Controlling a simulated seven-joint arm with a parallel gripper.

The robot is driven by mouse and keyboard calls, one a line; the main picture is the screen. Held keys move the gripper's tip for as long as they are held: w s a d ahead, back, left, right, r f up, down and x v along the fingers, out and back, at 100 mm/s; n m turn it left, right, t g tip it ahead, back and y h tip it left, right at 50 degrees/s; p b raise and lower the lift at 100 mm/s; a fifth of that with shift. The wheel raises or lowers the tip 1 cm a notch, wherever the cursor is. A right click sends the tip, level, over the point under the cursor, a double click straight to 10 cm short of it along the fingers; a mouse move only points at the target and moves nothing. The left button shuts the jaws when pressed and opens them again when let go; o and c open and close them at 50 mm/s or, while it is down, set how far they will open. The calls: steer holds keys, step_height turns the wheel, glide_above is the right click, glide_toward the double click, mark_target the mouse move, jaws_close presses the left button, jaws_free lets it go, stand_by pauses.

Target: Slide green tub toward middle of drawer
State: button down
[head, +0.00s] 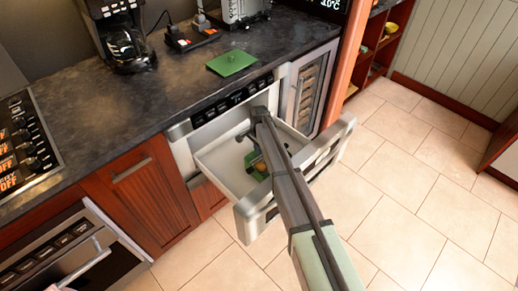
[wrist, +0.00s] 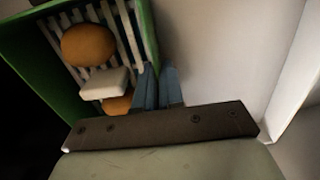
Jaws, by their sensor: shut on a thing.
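The green tub (wrist: 146,28) shows at the left of the wrist view, with a striped lining, two round orange-brown items (wrist: 88,45) and a pale block (wrist: 104,84) inside. My gripper (wrist: 158,84) has its two blue fingers close together at the tub's right wall, shut on that wall. In the head view the tub (head: 251,158) lies inside the open drawer (head: 215,160), partly hidden by my arm. The drawer floor and its right wall show pale in the wrist view.
A green square lid (head: 231,62) lies on the dark counter (head: 170,88) above the drawer. A coffee maker (head: 122,42) stands at the back left of the counter. Bare drawer floor (wrist: 215,60) lies right of the tub in the wrist view.

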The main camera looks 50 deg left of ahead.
steer(key=c, duration=1.2)
jaws_free()
step_height(320, 180, up, 14)
steer(key=shift+f, duration=0.1)
